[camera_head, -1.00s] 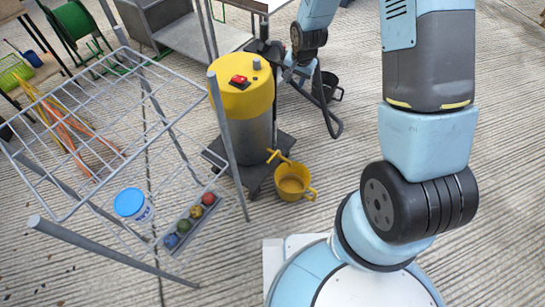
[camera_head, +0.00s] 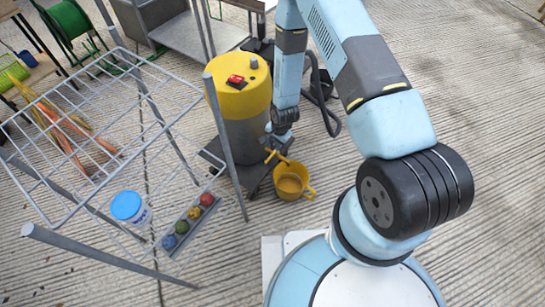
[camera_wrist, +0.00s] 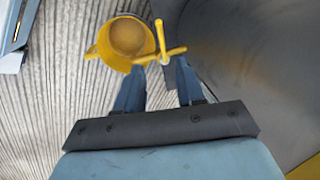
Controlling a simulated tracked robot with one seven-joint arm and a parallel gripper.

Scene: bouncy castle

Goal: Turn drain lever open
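The yellow drain lever (camera_head: 271,155) sticks out low on the side of a grey cylindrical machine with a yellow top (camera_head: 240,98). In the wrist view the lever (camera_wrist: 162,42) is a yellow bar crossing a yellow spout. My gripper (camera_wrist: 161,66) is open, its two blue fingers spread, with the crossing bar at or just beyond the fingertips. I cannot tell whether they touch. In the head view my gripper (camera_head: 277,142) points down beside the machine, just above the lever. A yellow bucket (camera_head: 305,192) stands on the ground near the spout, with brown contents.
A wire rack (camera_head: 100,110) on metal legs stands left of the machine. A blue-lidded tub (camera_head: 127,207) and a tray of coloured balls (camera_head: 172,241) show beneath it. A black hose (camera_head: 333,118) lies behind my arm. Concrete to the right is clear.

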